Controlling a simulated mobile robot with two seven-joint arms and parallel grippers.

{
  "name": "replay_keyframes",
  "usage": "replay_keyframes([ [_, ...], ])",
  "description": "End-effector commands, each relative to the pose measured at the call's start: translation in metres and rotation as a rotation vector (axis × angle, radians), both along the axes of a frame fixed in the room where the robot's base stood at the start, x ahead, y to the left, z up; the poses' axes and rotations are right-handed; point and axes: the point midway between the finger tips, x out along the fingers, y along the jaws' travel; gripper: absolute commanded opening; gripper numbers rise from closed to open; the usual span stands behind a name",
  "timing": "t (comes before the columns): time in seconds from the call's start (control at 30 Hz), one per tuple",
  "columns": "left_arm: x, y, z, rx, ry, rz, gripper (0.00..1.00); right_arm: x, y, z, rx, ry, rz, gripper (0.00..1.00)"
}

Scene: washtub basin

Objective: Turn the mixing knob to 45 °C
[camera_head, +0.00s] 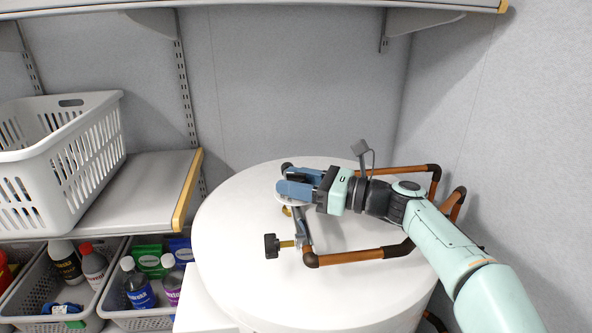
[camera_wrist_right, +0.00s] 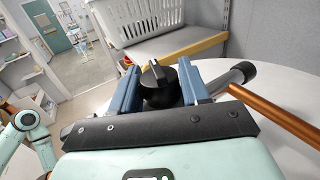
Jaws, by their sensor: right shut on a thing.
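The mixing knob (camera_wrist_right: 158,84) is black with a raised grip bar and sits between the two blue fingers of my right gripper (camera_wrist_right: 160,80) in the wrist view. The gripper is shut on it. In the head view my right gripper (camera_head: 289,181) reaches in from the right over the tap, and its fingers hide the knob. A pale round plate (camera_head: 288,200) shows partly beneath the fingers. No temperature marks or set value can be read. My left gripper is not seen.
Copper pipes (camera_head: 352,256) with dark elbows run over the white round tub top (camera_head: 235,230). A black side handle (camera_head: 271,245) on a brass stem sticks out. A white basket (camera_head: 75,165) stands on the left shelf, with bottles in bins below. The tub top's left side is clear.

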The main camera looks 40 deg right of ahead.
Motion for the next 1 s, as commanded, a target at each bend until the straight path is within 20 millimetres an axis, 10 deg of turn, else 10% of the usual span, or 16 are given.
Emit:
replay_keyframes([
  [0.4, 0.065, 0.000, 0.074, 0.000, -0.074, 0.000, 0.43, 0.004, -0.001, 0.004, -0.001, 0.000, 0.392, 0.15],
  [1.0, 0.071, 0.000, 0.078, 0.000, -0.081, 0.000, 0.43, 0.000, 0.000, -0.001, -0.001, 0.001, 0.736, 0.15],
])
